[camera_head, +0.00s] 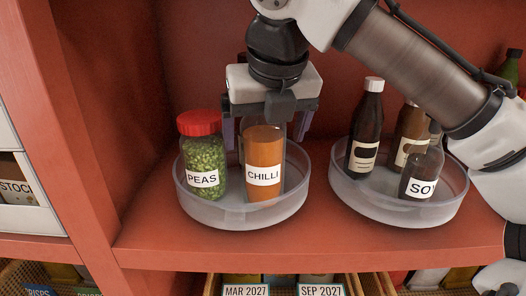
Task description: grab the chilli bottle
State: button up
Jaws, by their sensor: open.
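The chilli bottle (263,160) is a clear container of orange-red powder with a white CHILLI label. It stands upright in the left round translucent tray (240,217), just right of the peas jar. My gripper (265,132) is above it, pointing down and open. One finger shows to the left of the bottle's upper part and the other to its right. The bottle's top is hidden behind the gripper's body. I cannot tell whether the fingers touch the bottle.
The peas jar (203,158) with a red lid stands close to the left finger. A second round tray (385,211) on the right holds dark bottles, including the soy bottle (421,175). The red shelf's left wall (85,120) is near. Labelled baskets (246,290) are below.

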jog(key=shift+f, duration=0.1)
jog(key=c, duration=1.9)
grip_shut()
